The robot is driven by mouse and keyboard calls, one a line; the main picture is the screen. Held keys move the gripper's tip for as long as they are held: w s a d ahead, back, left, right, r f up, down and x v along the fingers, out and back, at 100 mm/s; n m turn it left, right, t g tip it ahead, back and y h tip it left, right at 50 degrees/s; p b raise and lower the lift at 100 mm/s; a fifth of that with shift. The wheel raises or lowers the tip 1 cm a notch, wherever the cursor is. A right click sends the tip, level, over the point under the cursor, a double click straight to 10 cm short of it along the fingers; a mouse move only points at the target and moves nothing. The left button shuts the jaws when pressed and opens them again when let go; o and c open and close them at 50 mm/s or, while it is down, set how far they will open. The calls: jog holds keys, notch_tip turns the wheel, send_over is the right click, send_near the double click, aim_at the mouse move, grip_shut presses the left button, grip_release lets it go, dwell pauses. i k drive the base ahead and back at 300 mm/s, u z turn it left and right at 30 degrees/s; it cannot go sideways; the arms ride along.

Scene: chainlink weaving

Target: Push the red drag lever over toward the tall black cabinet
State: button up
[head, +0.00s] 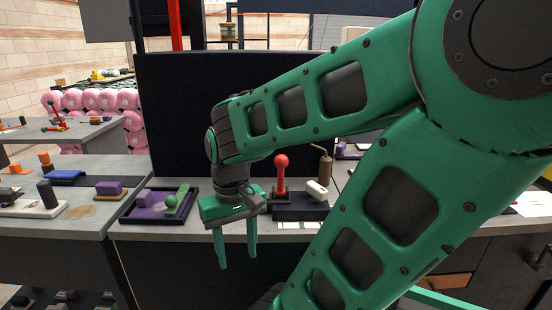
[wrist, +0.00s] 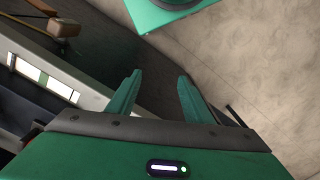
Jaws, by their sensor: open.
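A red lever (head: 281,172) with a round ball knob stands about upright on a dark base block (head: 300,207) on the grey bench. My gripper (head: 237,262) is open and empty, pointing down to the left and in front of the lever, apart from it. In the wrist view its two fingers (wrist: 160,76) are spread with nothing between them, over the floor beside the bench front. A tall dark upright panel (head: 180,110) rises behind the bench; I cannot tell whether it is the black cabinet. The red lever is not clearly seen in the wrist view.
A white handle (head: 317,189) sits on the same base, right of the lever. A brown bottle-like thing (head: 325,168) stands behind it. A dark tray (head: 130,210) with purple and green pieces lies left of my gripper. My arm hides much of the bench's right side.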

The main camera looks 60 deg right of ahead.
aim_at(281, 161)
jog(key=u, duration=0.45)
jog(key=k, duration=2)
jog(key=z, duration=0.55)
jog(key=i, duration=1)
